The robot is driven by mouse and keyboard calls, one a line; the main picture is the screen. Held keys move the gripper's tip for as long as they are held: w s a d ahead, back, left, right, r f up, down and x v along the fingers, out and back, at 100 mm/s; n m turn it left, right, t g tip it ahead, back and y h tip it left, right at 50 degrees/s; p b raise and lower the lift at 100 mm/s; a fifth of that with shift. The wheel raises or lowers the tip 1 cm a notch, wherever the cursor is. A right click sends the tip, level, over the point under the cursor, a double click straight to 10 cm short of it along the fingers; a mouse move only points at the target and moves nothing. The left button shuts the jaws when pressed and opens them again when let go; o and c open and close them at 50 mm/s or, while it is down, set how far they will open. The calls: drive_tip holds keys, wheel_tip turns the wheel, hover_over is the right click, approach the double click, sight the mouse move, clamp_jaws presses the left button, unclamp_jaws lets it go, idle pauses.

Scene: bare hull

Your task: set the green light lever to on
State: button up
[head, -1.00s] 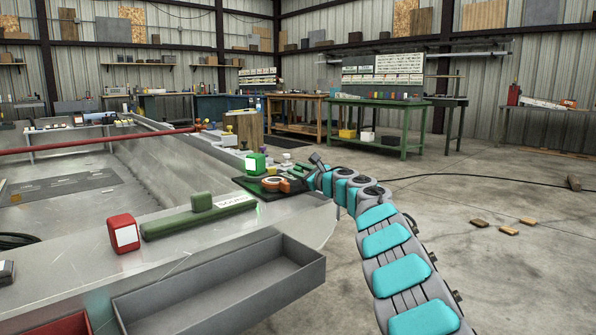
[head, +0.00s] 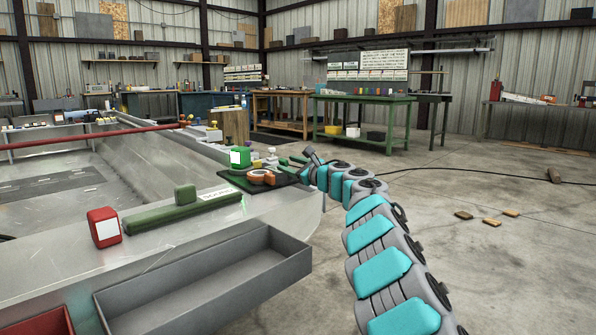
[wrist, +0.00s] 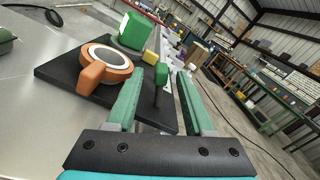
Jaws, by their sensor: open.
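The green lever (wrist: 161,75) has a green knob on a thin dark stalk at the right edge of a black base plate (wrist: 60,72). In the wrist view it shows between the two green fingers of my gripper (wrist: 159,88), which are open. I cannot tell whether either finger touches it or how deep it sits between them. In the head view my gripper (head: 288,163) is beside the base plate, and the lever is too small to make out there. Its on and off marks are not readable.
An orange ring-shaped dial with a handle (wrist: 105,68) sits on the plate, left of my fingers. A green box with a white label (wrist: 135,31) stands behind. A green bar with a block (head: 180,212), a red box (head: 104,227) and a grey tray (head: 205,285) lie nearer.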

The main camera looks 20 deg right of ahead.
drive_tip(key=shift+s+d+f, duration=0.1)
drive_tip(key=shift+s+d, duration=0.15)
drive_tip(key=shift+s, duration=0.45)
drive_tip(key=shift+v, duration=1.25)
